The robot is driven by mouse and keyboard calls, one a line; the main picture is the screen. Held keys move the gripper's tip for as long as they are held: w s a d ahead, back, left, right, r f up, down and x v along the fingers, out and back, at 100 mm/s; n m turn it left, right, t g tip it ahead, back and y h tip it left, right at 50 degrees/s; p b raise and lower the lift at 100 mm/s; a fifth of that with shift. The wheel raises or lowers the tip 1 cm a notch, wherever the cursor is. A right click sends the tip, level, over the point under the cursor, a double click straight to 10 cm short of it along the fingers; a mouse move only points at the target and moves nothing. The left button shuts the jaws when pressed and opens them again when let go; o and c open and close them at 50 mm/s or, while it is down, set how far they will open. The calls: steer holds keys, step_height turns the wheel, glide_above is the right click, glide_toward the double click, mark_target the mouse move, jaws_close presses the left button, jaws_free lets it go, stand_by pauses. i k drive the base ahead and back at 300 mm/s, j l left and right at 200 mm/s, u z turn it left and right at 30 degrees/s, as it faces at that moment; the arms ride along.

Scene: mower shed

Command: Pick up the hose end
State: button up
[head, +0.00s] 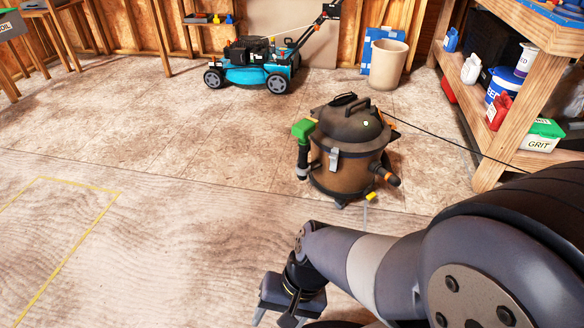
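A brown and black shop vacuum (335,160) stands upright on the floor right of the middle. A black stub with an orange band (385,177) sticks out at its lower right. A short dark tube with a green box (303,130) on top is at its left side. A small yellow tip (370,196) on a thin pale tube shows low in front of the vacuum. I cannot tell for sure which is the hose end. My gripper (280,321) points down at the bottom edge, in front of the vacuum. Its fingers look apart, but their tips are cut off.
A blue mower (260,65) and a tan bin (388,64) stand at the back. A wooden shelf (488,165) with bottles and tubs is on the right. A thin black cord (440,139) runs from the vacuum to the shelf. The floor at left is clear.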

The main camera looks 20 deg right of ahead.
mark_target(303, 151)
steer(key=i+j, duration=0.1)
steer(key=i, duration=0.65)
steer(key=i+j, duration=0.15)
steer(key=i, duration=0.55)
